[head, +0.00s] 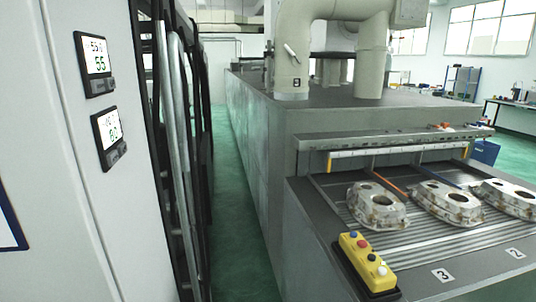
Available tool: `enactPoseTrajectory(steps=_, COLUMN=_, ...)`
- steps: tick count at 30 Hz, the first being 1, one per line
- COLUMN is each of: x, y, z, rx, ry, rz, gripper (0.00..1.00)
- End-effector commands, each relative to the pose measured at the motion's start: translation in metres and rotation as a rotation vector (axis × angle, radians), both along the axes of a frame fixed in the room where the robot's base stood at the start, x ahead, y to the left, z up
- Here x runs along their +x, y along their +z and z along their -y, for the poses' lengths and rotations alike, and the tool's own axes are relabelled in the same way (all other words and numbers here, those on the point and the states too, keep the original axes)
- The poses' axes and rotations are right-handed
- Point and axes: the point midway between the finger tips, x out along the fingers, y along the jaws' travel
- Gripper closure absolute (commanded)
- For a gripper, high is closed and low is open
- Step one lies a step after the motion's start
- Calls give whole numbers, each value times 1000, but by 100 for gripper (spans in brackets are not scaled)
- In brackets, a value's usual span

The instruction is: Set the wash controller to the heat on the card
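Two small dark-framed controllers with lit displays are on the pale cabinet at the left. Small lettering above the digits is too blurred to read, so I cannot tell which is the wash controller. A white sheet with a dark blue border (8,232) is cut off at the left edge. It may be the card; no writing on it is visible. My gripper is not in view.
A long grey machine (300,125) fills the middle. Several aluminium castings (377,207) lie on its ribbed conveyor. A yellow button box (368,262) sits at its near corner. Dark frames with grey hoses (177,120) stand beside the cabinet (50,120). A green-floored aisle (232,190) is clear.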

Motion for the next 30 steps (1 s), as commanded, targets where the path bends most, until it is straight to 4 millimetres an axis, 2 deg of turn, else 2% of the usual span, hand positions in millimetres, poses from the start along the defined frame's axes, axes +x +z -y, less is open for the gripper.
enactPoseTrajectory(steps=1, x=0, y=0, z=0, rx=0, ry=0, rz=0, gripper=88)
enactPoseTrajectory(steps=3, x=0, y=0, z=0, rx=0, ry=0, rz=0, gripper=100)
enactPoseTrajectory(steps=30, x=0, y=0, z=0, rx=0, ry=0, rz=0, gripper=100)
